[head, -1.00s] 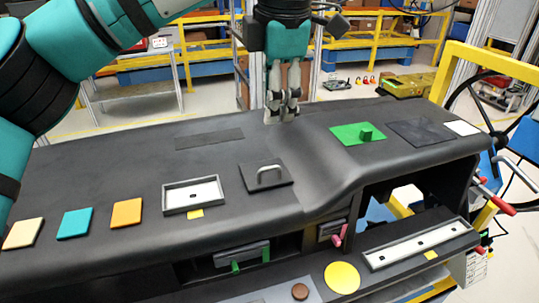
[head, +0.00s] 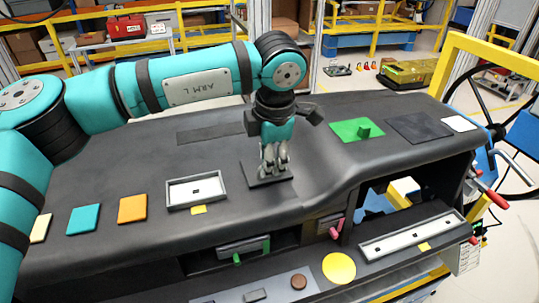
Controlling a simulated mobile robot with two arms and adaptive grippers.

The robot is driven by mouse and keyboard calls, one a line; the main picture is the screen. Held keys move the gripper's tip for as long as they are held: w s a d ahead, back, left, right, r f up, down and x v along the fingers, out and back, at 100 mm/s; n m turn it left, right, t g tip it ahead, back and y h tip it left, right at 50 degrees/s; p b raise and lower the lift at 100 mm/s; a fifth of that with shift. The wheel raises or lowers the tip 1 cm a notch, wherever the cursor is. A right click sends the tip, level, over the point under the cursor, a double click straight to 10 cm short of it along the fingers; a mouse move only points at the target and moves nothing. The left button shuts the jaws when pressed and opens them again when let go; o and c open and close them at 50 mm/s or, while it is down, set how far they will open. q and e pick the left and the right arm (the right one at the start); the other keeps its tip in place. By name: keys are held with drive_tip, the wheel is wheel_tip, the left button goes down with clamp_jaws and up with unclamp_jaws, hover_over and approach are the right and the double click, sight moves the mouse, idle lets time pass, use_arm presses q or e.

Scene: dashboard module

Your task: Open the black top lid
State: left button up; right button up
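The black top lid (head: 252,177) is a flat dark plate on top of the dashboard (head: 330,190), left of its raised hump. It lies flat as far as I can see. My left gripper (head: 273,175) points straight down over the lid, with its fingertips at the spot of the lid's grey handle. The fingers hide the handle, so I cannot tell whether they are closed on it or around it. My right gripper is not in view.
A green plate with a knob (head: 357,131) lies to the right. An open compartment (head: 405,195) is at the front right.

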use_arm(q)
drive_tip(key=c, duration=0.6)
clamp_jaws()
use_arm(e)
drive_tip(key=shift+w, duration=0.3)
use_arm(q)
drive_tip(key=shift+r, duration=0.1)
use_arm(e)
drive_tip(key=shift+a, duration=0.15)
